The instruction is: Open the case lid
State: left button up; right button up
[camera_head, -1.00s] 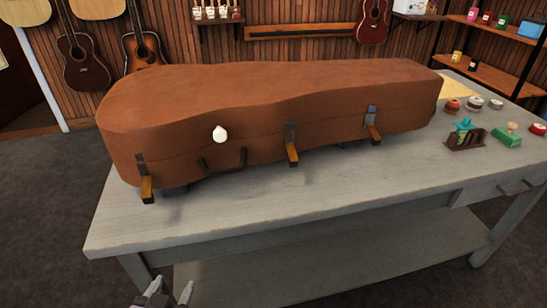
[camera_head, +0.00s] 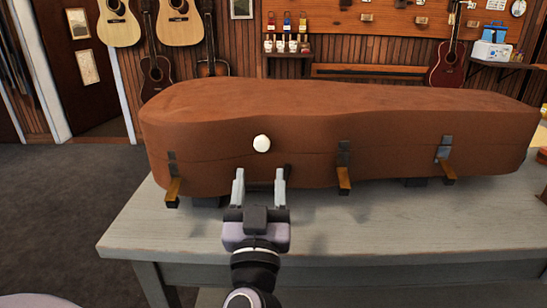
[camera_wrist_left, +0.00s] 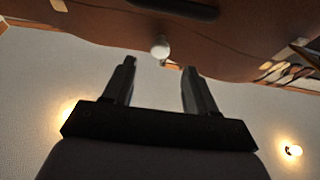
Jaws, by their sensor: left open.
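The brown instrument case (camera_head: 300,120) lies on the grey table with its lid shut; a seam runs along its front side. A round white knob (camera_head: 261,143) sits on the front of the lid. Several latches with orange-brown tabs hang down along the front, such as the left one (camera_head: 172,185) and the middle one (camera_head: 343,170). My left gripper (camera_head: 259,180) is open and empty in front of the case, below the knob, its fingers pointing toward the case. In the left wrist view, the knob (camera_wrist_left: 160,47) shows beyond and between the open fingers (camera_wrist_left: 155,80). My right gripper is out of view.
The grey table (camera_head: 380,235) has bare room in front of the case. Guitars (camera_head: 157,70) and a small ukulele (camera_head: 447,65) hang on the wall behind. A shelf with small bottles (camera_head: 287,48) is beyond the case.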

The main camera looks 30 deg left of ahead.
aim_at(261, 147)
pick_arm(q)
jog(key=p+x, duration=0.2)
jog(key=x, duration=0.3)
jog(key=shift+r, duration=0.15)
jog(key=shift+w+a+r, duration=0.1)
jog(key=shift+w+a, duration=0.25)
jog(key=shift+w, duration=0.15)
grip_shut()
